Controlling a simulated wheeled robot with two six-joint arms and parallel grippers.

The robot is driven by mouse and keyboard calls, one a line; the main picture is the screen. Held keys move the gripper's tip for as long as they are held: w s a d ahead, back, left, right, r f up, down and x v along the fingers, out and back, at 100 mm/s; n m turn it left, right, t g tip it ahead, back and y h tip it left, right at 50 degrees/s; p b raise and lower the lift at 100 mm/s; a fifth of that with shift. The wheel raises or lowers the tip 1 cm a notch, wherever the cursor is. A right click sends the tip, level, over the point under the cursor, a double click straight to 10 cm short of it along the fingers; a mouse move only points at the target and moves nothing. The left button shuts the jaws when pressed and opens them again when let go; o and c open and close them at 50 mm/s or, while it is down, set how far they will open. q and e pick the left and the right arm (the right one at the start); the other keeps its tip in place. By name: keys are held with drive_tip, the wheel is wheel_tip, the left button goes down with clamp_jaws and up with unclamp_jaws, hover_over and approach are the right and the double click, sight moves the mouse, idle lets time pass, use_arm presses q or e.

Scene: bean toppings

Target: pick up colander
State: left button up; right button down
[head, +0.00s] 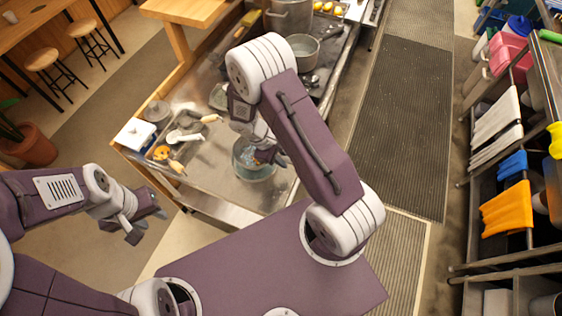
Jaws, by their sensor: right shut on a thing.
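A round metal vessel, which looks like the colander (250,172), is at the front part of the steel counter in the head view. My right gripper (266,156) reaches down to its right side and is shut on it. The exact contact is small and partly hidden by my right arm. I cannot tell whether the colander is lifted off the counter. My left gripper (150,226) is open and empty, out over the floor to the left of the counter.
A shelf rack with an orange cloth (507,209) stands at the right. The dark floor mat (405,110) is clear.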

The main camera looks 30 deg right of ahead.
drive_tip(key=s+a+r+b, duration=0.1)
drive_tip(key=s+r, duration=0.5)
drive_tip(key=s, duration=0.4)
drive_tip(key=shift+s+a+b, duration=0.15)
drive_tip(key=shift+s+b, duration=0.05)
drive_tip(key=shift+b, duration=0.1)
drive_tip(key=shift+w, duration=0.1)
drive_tip(key=shift+w+d+f+b, duration=0.2)
drive_tip(key=shift+w+f, duration=0.6)
drive_tip(key=shift+w, duration=1.1)
drive_tip(key=shift+w+d+f+b, duration=0.1)
drive_tip(key=shift+w+d+f, duration=0.25)
drive_tip(key=shift+w+f, duration=1.05)
drive_tip(key=shift+w+d+f+b, duration=0.15)
drive_tip(key=shift+w+d+f, duration=0.1)
drive_tip(key=shift+w, duration=2.15)
